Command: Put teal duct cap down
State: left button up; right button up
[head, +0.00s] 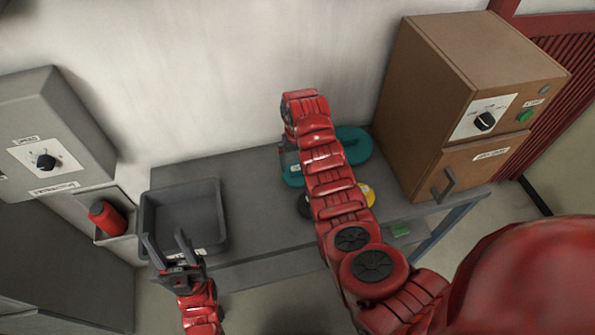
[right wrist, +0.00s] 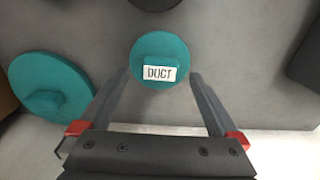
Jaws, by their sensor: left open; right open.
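The teal duct cap (right wrist: 160,50), a round disc with a raised block labelled "DUCT", lies on the grey table. In the head view the cap (head: 292,178) is partly hidden by my right arm. My right gripper (right wrist: 160,78) is open, with its fingers on either side of the cap's near part; I cannot tell whether they touch it. In the head view the right gripper (head: 287,153) is mostly hidden behind its own arm. My left gripper (head: 165,238) is open and empty by the front of the grey bin.
A larger teal disc (head: 354,144) lies behind my right arm. A black disc (head: 303,204) and a yellow piece (head: 368,194) lie nearer the front. The grey bin (head: 147,215) stands left, a brown cabinet (head: 415,130) right. The table between bin and cap is clear.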

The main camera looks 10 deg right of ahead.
jog(key=shift+f, duration=1.15)
grip_shut()
